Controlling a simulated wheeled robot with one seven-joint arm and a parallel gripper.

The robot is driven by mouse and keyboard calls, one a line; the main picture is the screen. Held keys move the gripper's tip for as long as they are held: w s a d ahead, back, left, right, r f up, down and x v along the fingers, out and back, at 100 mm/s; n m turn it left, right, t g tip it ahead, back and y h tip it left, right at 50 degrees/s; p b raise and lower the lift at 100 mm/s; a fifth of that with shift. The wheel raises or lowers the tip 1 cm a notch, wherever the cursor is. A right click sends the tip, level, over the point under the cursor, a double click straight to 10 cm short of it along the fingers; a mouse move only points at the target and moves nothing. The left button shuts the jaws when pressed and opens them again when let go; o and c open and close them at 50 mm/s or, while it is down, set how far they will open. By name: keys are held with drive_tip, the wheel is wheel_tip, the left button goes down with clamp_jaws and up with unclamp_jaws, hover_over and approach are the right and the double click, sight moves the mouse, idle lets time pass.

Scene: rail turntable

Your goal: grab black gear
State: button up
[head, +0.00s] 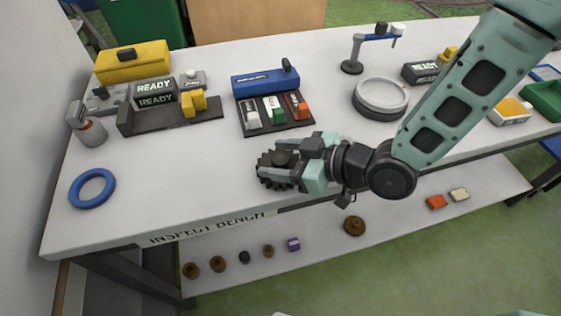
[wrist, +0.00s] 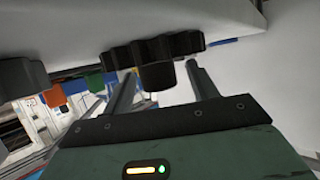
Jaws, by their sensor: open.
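The black gear (head: 267,175) lies on the white bench near its front edge, in the middle of the head view. In the wrist view the black toothed gear (wrist: 155,48) and its hub sit at the tips of my gripper. My gripper (wrist: 160,75) is open, with one finger on each side of the gear's hub. In the head view my gripper (head: 287,165) reaches in from the right, low over the bench, and hides part of the gear. I cannot tell whether the fingers touch the gear.
A dark tray (head: 258,128) with small coloured parts lies behind the gear. A round grey dish (head: 381,97) stands behind my arm. A blue ring (head: 92,188) lies at the left, with bare bench between it and the gear. A lower shelf (head: 320,248) holds several small parts.

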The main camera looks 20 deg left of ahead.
drive_tip(key=shift+a+f, duration=0.1)
drive_tip(key=shift+a, duration=0.05)
clamp_jaws()
